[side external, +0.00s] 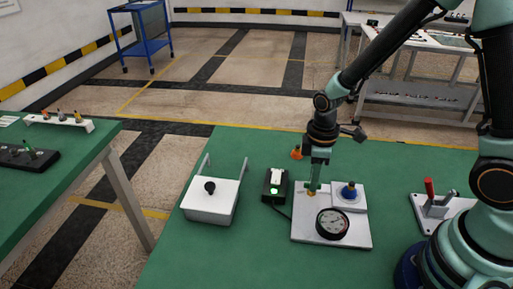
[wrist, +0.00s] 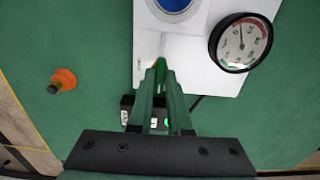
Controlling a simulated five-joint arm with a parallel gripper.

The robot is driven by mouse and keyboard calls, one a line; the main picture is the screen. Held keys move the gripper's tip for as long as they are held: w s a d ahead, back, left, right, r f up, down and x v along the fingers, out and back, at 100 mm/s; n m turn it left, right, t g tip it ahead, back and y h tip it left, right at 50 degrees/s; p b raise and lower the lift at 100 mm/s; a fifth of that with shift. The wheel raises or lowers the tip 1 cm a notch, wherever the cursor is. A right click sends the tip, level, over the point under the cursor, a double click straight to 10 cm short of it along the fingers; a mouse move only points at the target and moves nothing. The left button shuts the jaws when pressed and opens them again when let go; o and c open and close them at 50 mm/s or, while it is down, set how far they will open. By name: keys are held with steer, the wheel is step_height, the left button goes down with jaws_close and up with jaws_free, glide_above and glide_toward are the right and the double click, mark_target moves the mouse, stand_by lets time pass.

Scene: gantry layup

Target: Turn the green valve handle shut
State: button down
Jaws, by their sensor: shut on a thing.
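The green valve handle (wrist: 160,66) is between the fingers of my gripper (wrist: 161,78) in the wrist view, mostly hidden by them. My gripper (side external: 314,184) is shut on it and points down at the left part of the white valve plate (side external: 302,227). A brass-coloured bit shows at the foot of the handle in the side view. The handle's exact angle cannot be told. A round black-rimmed gauge (side external: 332,223) sits at the plate's front; it also shows in the wrist view (wrist: 241,43), at the upper right.
A blue knob (side external: 349,190) stands on the plate close right of my gripper. A black switch box (side external: 275,186) with a green light is just left. Further left is a white lidded box (side external: 212,203); an orange cone (side external: 296,153) stands behind. A red-handled clamp (side external: 430,191) is at right.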

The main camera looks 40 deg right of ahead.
stand_by(0.3)
steer(key=c, duration=0.9)
jaws_free()
steer(key=shift+o, duration=0.2)
steer(key=shift+r, duration=0.1)
step_height(320, 180, up, 12)
steer(key=s+d+r+m+t, duration=0.3)
steer(key=s+r+m+t, duration=0.2)
steer(key=r+m, duration=0.4)
steer(key=shift+d+r+t, duration=0.15)
steer(key=shift+r+t, duration=0.05)
steer(key=shift+t, duration=0.1)
